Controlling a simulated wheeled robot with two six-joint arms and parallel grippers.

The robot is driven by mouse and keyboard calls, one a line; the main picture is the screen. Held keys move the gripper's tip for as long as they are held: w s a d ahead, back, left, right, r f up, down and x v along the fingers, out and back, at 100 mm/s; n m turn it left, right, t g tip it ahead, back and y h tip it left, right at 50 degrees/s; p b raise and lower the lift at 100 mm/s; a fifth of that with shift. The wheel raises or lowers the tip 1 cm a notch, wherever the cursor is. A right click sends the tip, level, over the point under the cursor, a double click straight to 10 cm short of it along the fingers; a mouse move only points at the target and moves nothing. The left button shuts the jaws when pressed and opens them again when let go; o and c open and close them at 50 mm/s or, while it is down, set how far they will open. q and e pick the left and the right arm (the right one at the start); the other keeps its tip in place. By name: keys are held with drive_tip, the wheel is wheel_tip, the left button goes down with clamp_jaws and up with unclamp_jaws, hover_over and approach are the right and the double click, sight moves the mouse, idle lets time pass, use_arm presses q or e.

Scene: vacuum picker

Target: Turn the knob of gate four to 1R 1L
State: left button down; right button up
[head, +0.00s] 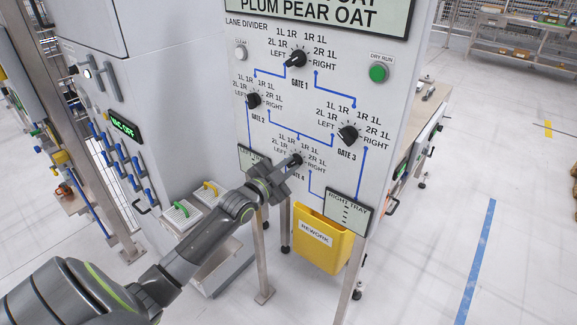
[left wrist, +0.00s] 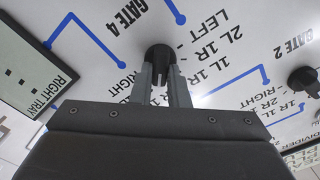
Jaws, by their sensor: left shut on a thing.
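The black knob of gate four (head: 297,159) sits low on the white panel, with printed settings LEFT, 2L 1R, 1L 1R, 1R 1L, 2R 1L and RIGHT around it. My left gripper (head: 289,166) is at this knob, its fingers shut on it from either side. The left wrist view shows the knob (left wrist: 160,52) between the two grey fingers (left wrist: 163,74). The fingers hide part of the knob, and I cannot tell which setting it points to. My right gripper is in neither view.
The gate 1 knob (head: 296,59), gate 2 knob (head: 254,100) and gate 3 knob (head: 348,134) are nearby on the panel. A yellow REWORK bin (head: 322,250) hangs below, beside the RIGHT TRAY sign (head: 347,212). A green DRY RUN button (head: 378,73) is at upper right.

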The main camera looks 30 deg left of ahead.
use_arm(q)
drive_tip(key=shift+a+n+p, duration=0.1)
drive_tip(key=shift+n+p, duration=0.4)
drive_tip(key=shift+n, duration=1.7)
drive_tip(key=c, duration=1.4)
unclamp_jaws()
